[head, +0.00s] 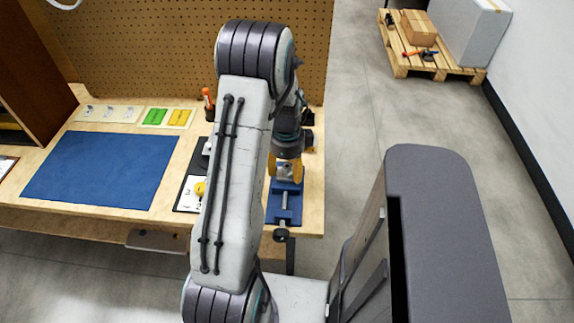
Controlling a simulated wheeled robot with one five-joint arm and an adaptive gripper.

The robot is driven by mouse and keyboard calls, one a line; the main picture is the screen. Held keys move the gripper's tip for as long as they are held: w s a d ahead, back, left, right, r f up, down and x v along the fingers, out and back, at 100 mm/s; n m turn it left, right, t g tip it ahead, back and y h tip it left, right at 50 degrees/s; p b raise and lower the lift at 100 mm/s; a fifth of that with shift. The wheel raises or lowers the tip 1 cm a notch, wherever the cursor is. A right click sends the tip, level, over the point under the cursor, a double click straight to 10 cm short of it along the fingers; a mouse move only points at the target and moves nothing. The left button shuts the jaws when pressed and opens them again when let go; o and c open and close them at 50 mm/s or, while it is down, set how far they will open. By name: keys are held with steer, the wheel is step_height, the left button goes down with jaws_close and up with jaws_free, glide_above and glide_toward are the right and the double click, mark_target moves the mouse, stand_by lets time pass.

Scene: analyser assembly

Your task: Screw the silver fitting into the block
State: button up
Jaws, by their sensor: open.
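My gripper (285,168) points down over the right end of the workbench, with its yellow fingers apart. A small silver-grey block (285,171) shows between and just below the fingers, at the blue vise (284,206). I cannot tell whether the fingers touch it. I cannot make out the silver fitting for sure; the gripper may hide it. My arm covers part of the bench left of the vise.
A numbered card (187,195) with a yellow round part (200,189) lies left of my arm. A blue mat (100,170) covers the bench's left side. Behind are an orange-handled tool (208,98), green and yellow pieces (167,117) and a pegboard (170,50).

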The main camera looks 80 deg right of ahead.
steer(key=shift+c, duration=0.4)
jaws_close()
steer(key=m, duration=0.4)
steer(key=shift+b, duration=0.35)
stand_by(0.4)
steer(key=shift+m, duration=1)
steer(key=shift+m+b, duration=0.3)
steer(key=shift+m, duration=0.7)
